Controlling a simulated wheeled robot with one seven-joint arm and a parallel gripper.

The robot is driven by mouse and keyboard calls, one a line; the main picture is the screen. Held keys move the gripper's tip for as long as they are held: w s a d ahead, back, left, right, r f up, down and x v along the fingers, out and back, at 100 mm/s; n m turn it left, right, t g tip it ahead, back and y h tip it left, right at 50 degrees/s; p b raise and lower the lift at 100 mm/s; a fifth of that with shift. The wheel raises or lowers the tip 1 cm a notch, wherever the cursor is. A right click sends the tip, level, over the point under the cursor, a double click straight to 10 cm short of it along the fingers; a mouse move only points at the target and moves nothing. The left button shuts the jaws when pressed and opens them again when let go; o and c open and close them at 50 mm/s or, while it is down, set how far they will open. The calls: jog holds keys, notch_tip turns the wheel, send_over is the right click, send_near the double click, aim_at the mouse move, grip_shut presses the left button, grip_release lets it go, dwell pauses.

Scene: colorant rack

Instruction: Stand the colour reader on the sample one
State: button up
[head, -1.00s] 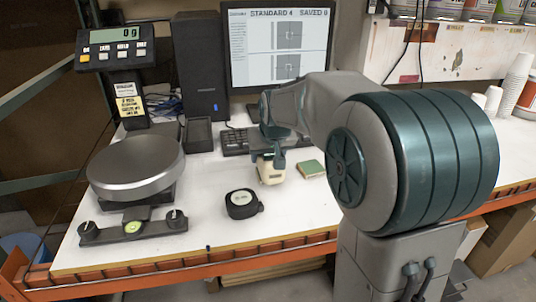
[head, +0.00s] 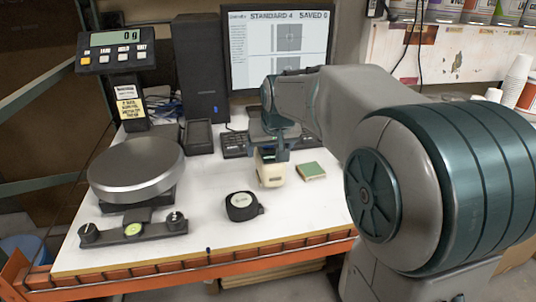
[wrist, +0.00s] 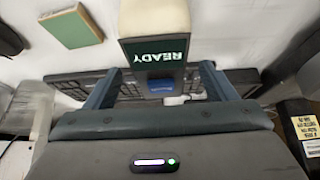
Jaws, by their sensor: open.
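The colour reader (head: 270,174) is a cream block standing on the white bench, just left of the green sample (head: 311,171). In the wrist view the reader (wrist: 155,22) shows a dark screen reading READY, upside down, and a blue part below it. The green sample (wrist: 71,26) lies flat and apart from it, at the upper left. My gripper (head: 269,152) is above the reader. In the wrist view my gripper (wrist: 160,85) is open, with one finger either side of the reader's near end and gaps visible. The reader's base is hidden there.
A black keyboard (head: 235,144) lies behind the reader, below the monitor (head: 277,45). A round dark tape-measure-like object (head: 241,206) sits in front. A scale with a round metal pan (head: 136,168) stands at left.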

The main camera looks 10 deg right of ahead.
jog(key=v, duration=0.7)
jog(key=shift+s, duration=0.15)
jog(key=s+f+g, duration=0.2)
jog(key=s+f, duration=0.5)
jog(key=s, duration=0.4)
jog(key=s+f+g, duration=0.1)
jog(key=s+f, duration=0.7)
jog(key=s, duration=0.3)
jog(key=shift+s+a+f+g, duration=0.15)
jog(key=shift+a+f+g, duration=0.1)
jog(key=shift+g, duration=0.15)
